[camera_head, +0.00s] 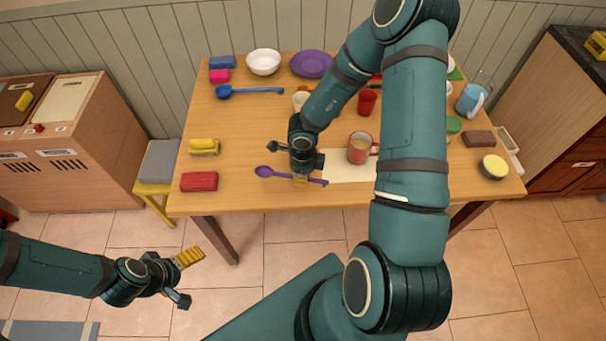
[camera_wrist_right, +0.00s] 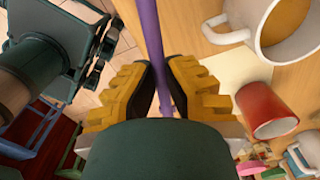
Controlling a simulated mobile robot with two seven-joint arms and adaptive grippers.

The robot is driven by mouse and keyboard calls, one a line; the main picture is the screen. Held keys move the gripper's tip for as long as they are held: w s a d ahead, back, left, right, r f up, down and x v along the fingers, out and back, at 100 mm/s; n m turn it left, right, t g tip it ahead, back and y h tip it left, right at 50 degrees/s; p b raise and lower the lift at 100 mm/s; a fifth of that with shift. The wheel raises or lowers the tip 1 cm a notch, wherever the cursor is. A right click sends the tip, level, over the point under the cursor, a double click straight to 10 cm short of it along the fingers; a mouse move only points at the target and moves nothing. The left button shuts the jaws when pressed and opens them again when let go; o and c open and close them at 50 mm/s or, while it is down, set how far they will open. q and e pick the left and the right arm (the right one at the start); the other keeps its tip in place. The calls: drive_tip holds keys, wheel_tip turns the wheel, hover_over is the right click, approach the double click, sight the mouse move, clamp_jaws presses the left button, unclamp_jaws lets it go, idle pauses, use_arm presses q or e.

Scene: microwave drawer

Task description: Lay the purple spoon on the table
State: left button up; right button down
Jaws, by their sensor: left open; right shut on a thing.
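The purple spoon (camera_head: 265,171) is near the front edge of the wooden table (camera_head: 240,140), its bowl to the left and its handle to the right. My right gripper (camera_head: 300,179) is over the handle. In the right wrist view the spoon's handle (camera_wrist_right: 151,30) runs between the yellow fingers of my right gripper (camera_wrist_right: 163,85), which are shut on it. I cannot tell whether the spoon touches the tabletop. My left gripper (camera_head: 190,257) is open and empty, over the floor in front of the table.
A red-orange mug (camera_head: 360,148) stands just right of the spoon, by a pale mat (camera_head: 345,170). A red block (camera_head: 199,181) and a yellow sponge (camera_head: 204,147) lie to the left. A blue spoon (camera_head: 250,91) lies behind. Bare tabletop lies left of my right gripper.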

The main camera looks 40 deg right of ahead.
drive_tip(key=shift+r, duration=0.15)
drive_tip(key=b, duration=0.3)
hover_over(303, 195)
drive_tip(key=shift+f, duration=2.75)
wheel_tip(303, 195, down, 2)
drive_tip(key=shift+f+b, duration=0.1)
drive_tip(key=shift+b, duration=0.35)
drive_tip(key=shift+f+b, duration=0.35)
drive_tip(key=shift+f, duration=0.25)
drive_tip(key=c, duration=0.8)
unclamp_jaws()
